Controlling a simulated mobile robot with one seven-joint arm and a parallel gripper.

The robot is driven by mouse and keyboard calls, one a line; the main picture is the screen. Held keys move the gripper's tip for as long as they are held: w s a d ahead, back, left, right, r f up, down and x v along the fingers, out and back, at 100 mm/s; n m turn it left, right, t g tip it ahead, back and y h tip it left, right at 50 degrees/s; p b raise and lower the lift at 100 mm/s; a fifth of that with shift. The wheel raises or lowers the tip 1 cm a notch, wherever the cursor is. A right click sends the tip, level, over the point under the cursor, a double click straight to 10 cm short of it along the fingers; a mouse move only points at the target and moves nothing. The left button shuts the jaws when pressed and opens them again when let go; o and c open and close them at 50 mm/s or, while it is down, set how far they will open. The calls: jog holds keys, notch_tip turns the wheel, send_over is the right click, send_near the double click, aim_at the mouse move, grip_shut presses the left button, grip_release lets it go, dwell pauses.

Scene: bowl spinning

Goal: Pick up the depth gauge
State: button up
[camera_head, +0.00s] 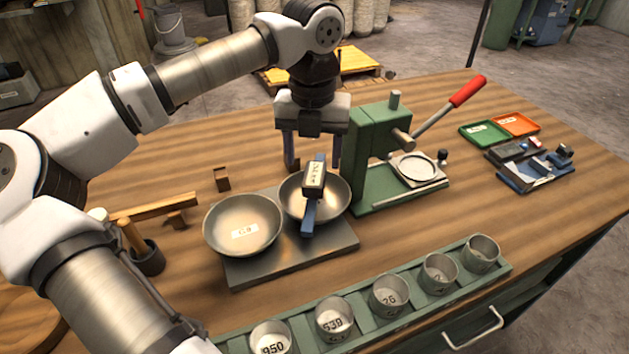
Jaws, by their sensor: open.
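What appears to be the depth gauge (313,179) has a dark, white-labelled head and a blue bar. It is at the right metal bowl (340,191), its bar reaching over the bowl's near rim. Whether it rests on the rim or inside is unclear. My gripper (312,163) points down just behind the gauge's head, its two fingers apart, one on each side of it in the picture. Nothing is visibly held. The gap between the fingers and the gauge is hard to judge.
A left bowl (242,228) shares the dark plate (290,262). A green press (372,150) with a red-handled lever stands close right of my gripper. Several numbered cups stand in a green rack (410,315) in front. Orange (516,124) and green trays lie far right.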

aim_at(315, 173)
jog(key=shift+w+d+f+p, duration=0.1)
jog(key=shift+f+p, duration=0.4)
jog(key=shift+f, duration=1)
jog(key=shift+d+f+p, duration=0.1)
jog(key=shift+f+p, duration=0.35)
jog(key=shift+f, duration=1.05)
jog(key=c, duration=1.3)
grip_shut()
jog(key=shift+r, duration=0.15)
notch_tip(315, 173, up, 20)
jog(key=b, duration=0.2)
jog(key=shift+w+a, duration=0.15)
jog(key=shift+w, duration=0.1)
